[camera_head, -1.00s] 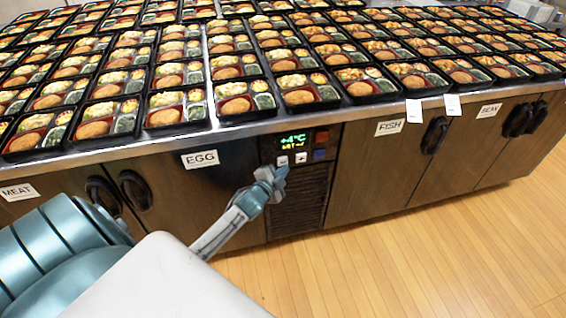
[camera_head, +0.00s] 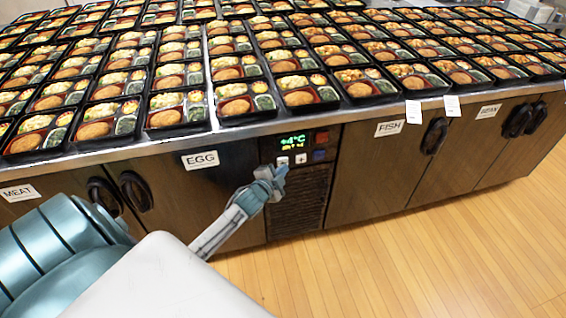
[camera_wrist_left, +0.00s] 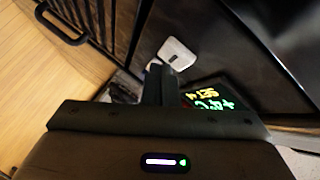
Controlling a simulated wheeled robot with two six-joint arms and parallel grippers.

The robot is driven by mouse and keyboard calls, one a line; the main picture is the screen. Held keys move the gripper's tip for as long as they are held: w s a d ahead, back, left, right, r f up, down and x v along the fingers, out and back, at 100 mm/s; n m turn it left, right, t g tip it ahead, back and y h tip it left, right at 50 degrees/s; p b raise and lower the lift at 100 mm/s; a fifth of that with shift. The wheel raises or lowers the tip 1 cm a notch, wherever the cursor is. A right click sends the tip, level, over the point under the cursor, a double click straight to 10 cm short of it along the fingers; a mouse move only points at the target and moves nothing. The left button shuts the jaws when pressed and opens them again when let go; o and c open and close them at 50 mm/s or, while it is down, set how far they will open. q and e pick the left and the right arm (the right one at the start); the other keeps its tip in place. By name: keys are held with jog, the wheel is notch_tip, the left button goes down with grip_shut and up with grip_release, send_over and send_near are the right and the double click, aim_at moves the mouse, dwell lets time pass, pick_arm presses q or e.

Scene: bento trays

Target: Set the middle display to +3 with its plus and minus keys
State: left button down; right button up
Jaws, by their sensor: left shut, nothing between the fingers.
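The middle display (camera_head: 292,141) sits in the dark panel below the counter edge. It reads +4°C in green, with a smaller yellow line that looks like SET 4 beneath it. The display also shows, turned round, in the left wrist view (camera_wrist_left: 209,99). Two white keys lie under the display: the left key (camera_head: 283,161) and the right key (camera_head: 300,159), which looks marked plus. My left gripper (camera_head: 279,173) is shut and empty, just below the keys. In the left wrist view its fingers (camera_wrist_left: 157,80) partly cover one white key; the other key (camera_wrist_left: 177,53) is clear. Contact cannot be told.
A red button (camera_head: 321,137) and a blue button (camera_head: 319,154) are right of the display. A vent grille (camera_head: 298,200) lies below. The counter (camera_head: 215,131) above holds many bento trays. Cabinet handles (camera_head: 135,190) stick out left and right. The wooden floor is clear.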

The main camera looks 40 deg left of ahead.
dwell(0.3)
pick_arm(q)
jog(key=shift+w+a, duration=0.35)
jog(key=shift+a, duration=0.05)
dwell(0.5)
jog(key=shift+s+d, duration=0.1)
jog(key=shift+d, duration=0.05)
jog(key=shift+s+d+p, duration=0.3)
jog(key=shift+s+d, duration=0.2)
jog(key=shift+d, duration=0.05)
jog(key=shift+s+d, duration=1.6)
jog(key=shift+d, duration=0.3)
dwell(0.6)
